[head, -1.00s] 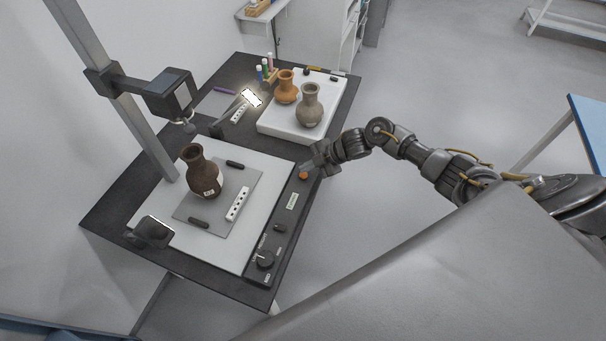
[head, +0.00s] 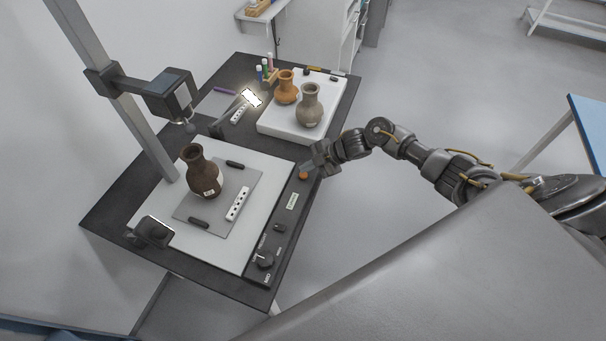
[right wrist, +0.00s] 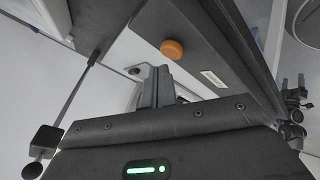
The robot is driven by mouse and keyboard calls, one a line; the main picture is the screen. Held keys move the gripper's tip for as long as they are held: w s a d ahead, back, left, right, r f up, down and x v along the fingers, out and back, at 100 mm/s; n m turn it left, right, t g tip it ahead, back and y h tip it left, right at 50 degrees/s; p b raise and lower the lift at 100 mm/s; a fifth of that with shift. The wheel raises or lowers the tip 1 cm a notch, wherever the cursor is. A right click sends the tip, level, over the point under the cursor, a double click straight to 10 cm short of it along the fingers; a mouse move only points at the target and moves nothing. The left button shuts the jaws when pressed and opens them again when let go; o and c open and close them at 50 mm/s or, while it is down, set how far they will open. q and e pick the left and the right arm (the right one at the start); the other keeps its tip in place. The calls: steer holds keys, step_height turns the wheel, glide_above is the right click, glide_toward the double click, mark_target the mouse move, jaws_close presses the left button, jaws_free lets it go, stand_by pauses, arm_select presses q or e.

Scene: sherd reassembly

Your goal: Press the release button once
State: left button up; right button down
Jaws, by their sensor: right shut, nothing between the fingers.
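The release button is most likely the round orange button (head: 303,175) on the dark control strip (head: 285,222) along the table's right edge. My right gripper (head: 312,168) is shut and empty, close beside the button in the head view; contact cannot be made out. In the right wrist view the orange button (right wrist: 172,49) shows beyond and above the shut fingers (right wrist: 158,86), with a visible gap between them in the picture. A pale label (right wrist: 213,78) is beside it. My left gripper is not in view.
A dark brown vase (head: 203,175) stands on a grey mat under a camera stand (head: 130,105). An orange vase (head: 286,88) and a grey vase (head: 310,106) stand on a white tray (head: 275,128) behind the gripper. A dial (head: 264,259) sits at the strip's near end. Floor right of the table is clear.

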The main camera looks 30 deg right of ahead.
mark_target(307, 174)
stand_by(0.3)
steer(key=shift+f+b, duration=0.4)
steer(key=shift+f+b, duration=0.35)
steer(key=shift+f, duration=0.15)
stand_by(0.6)
steer(key=shift+r, duration=0.2)
steer(key=shift+r+p, duration=0.75)
steer(key=shift+p, duration=0.05)
step_height(307, 174, up, 5)
steer(key=p, duration=0.4)
stand_by(0.8)
